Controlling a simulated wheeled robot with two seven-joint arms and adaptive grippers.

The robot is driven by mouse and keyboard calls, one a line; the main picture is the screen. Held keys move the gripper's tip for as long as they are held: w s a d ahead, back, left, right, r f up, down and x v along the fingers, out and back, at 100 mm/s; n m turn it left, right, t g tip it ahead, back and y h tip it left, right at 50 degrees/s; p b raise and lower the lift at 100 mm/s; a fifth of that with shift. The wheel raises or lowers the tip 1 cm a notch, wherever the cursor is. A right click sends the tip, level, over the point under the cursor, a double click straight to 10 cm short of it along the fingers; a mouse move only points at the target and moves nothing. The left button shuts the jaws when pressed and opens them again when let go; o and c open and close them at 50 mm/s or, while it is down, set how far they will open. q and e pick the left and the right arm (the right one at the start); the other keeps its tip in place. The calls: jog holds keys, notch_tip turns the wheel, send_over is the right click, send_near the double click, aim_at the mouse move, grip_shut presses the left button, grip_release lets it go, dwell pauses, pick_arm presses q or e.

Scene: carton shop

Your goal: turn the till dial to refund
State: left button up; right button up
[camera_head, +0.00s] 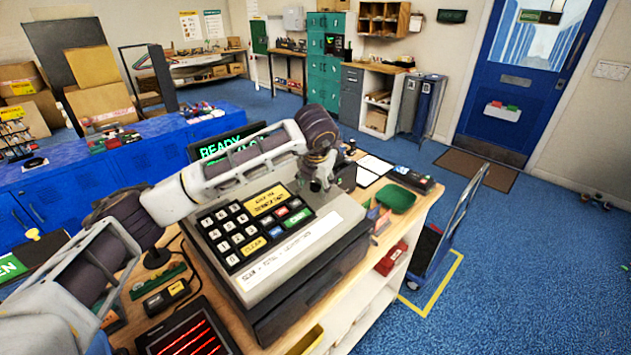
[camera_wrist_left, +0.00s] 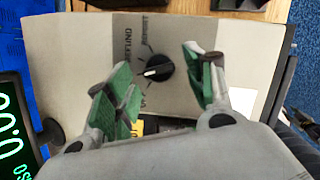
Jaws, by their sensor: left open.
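The till (camera_head: 290,240) stands on the wooden counter, its keys facing me. In the left wrist view its grey panel (camera_wrist_left: 75,40) carries the till dial (camera_wrist_left: 157,68), a round black knob with a white pointer mark toward the picture's left and slightly down. A printed word that looks like "REFUND" is at the dial's upper left, with other partly hidden labels around it. My left gripper (camera_wrist_left: 158,78) is open, its green-padded fingers on either side of the dial; contact cannot be told. In the head view this gripper (camera_head: 320,183) is over the till's far right part, and the dial is hidden.
A lit display (camera_head: 225,147) reading "READY" stands behind the till. A green tray (camera_head: 396,198) and a card reader (camera_head: 411,179) lie on the counter's right. A red-lit scanner (camera_head: 185,335) lies at the near left. Blue floor is open at the right, beside a hand truck (camera_head: 445,235).

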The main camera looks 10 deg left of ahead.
pick_arm(q)
jog(key=c, duration=0.9)
jog(key=shift+c, duration=0.6)
